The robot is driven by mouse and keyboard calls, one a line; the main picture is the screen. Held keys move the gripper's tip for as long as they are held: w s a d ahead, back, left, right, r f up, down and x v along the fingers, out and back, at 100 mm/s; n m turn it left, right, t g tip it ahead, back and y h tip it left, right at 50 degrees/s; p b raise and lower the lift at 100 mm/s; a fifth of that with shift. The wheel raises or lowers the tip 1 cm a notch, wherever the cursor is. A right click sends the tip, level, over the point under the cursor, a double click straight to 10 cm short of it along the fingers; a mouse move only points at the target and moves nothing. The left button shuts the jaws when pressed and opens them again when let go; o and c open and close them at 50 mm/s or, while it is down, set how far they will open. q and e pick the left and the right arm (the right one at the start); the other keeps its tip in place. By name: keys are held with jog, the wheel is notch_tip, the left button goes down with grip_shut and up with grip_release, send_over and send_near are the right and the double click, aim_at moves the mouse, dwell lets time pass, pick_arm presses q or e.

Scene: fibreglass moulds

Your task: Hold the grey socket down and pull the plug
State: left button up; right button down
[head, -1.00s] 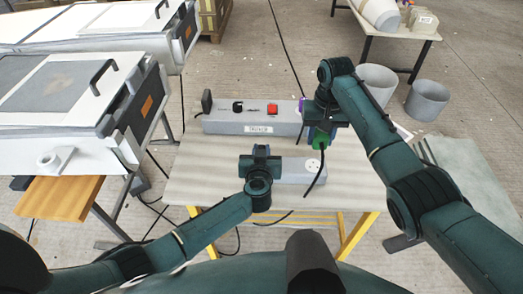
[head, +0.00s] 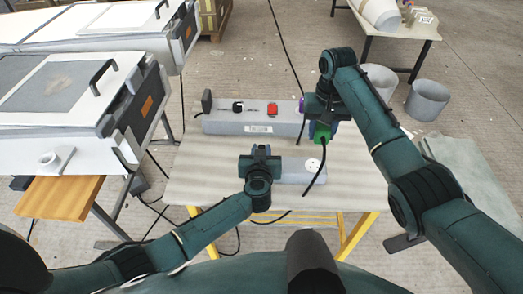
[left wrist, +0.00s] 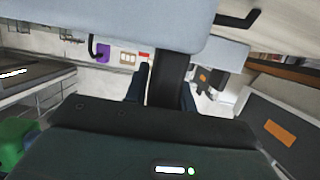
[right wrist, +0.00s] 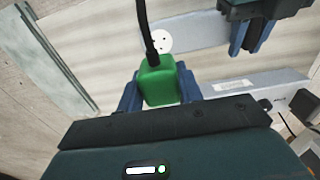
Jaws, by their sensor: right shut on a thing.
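The grey socket (head: 290,178) is a low block on the pale table, with a round white face (head: 313,164) at its right end. The face and its holes show uncovered in the right wrist view (right wrist: 163,42). My right gripper (head: 321,122) is shut on the green plug (right wrist: 160,82), which is apart from the face; a black cable runs from it. My left gripper (head: 260,162) is down at the left part of the socket, its fingers apart. A grey block (left wrist: 120,25) fills the top of the left wrist view; the exact contact is hidden.
A long grey box (head: 220,124) with a red switch (head: 272,107) stands behind the socket. White moulds (head: 75,130) are at the left. Two grey buckets (head: 428,100) stand on the floor at the right. The table's left front is clear.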

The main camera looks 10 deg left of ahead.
pick_arm(q)
jog(key=o, duration=0.4)
jog(key=shift+s, duration=0.1)
jog(key=v, duration=1.2)
